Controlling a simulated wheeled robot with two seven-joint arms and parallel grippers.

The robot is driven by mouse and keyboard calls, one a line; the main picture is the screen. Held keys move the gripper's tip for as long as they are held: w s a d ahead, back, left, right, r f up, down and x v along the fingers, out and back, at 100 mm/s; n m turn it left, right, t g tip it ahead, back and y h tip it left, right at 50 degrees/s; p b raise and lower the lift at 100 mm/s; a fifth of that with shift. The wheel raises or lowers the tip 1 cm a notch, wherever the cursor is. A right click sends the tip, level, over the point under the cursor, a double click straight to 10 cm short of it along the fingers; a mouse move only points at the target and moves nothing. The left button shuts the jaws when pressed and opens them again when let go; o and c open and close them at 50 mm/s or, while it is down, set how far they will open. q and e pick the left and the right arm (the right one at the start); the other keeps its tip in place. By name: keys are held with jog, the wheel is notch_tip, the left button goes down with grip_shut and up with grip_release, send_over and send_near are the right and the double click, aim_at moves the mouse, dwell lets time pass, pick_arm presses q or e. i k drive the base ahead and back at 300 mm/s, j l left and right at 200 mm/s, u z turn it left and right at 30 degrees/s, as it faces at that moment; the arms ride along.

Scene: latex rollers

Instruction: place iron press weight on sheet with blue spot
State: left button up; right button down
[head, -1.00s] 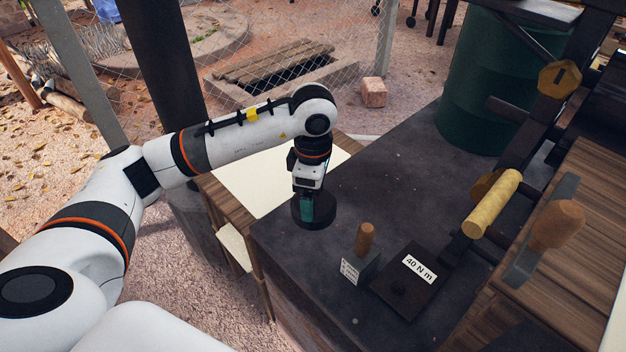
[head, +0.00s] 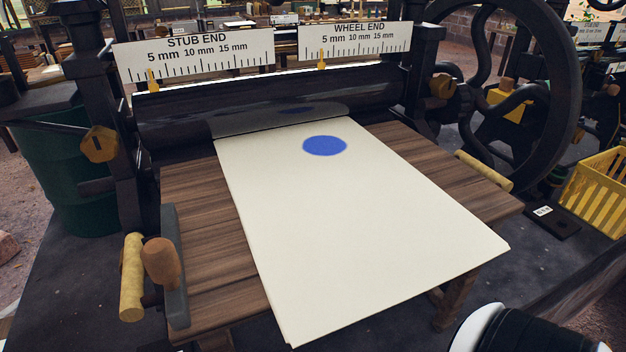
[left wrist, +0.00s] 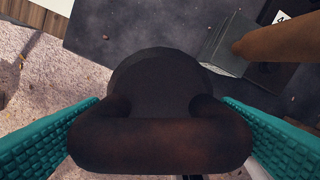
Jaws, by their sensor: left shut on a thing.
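The cream sheet (head: 370,235) lies on the wooden feed table in the head view, its far end at the rollers. Its blue spot (head: 325,146) is near that far end, uncovered. The iron press weight (left wrist: 155,85) shows in the left wrist view as a dark round body with a thick loop handle. My left gripper (left wrist: 163,140) has its teal pads on either side of this handle and is shut on it. I cannot tell whether the weight touches the bench below. The left gripper and the weight are outside the head view. My right gripper is not in view.
The dark roller (head: 170,128) runs behind the sheet under two scale signs. A wood-handled block (head: 175,285) and a yellow handle (head: 132,275) stand left of the sheet. Bare table boards (head: 200,215) show beside it. A large wheel (head: 572,75) is at right.

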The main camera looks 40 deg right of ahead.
aim_at(331, 179)
jog(key=k, duration=0.7)
jog(key=k+z, duration=0.35)
jog(key=k+l+z, duration=0.1)
jog(key=z, duration=0.3)
jog(key=k+z, duration=0.1)
jog(key=z, duration=1.2)
jog(key=k+j, duration=0.1)
jog(key=j, duration=0.3)
jog(key=k+j+z, duration=0.1)
jog(key=j, duration=0.3)
jog(key=k+j+z, duration=0.1)
jog(key=j, duration=0.25)
jog(key=k+j, duration=0.15)
jog(key=j, duration=0.25)
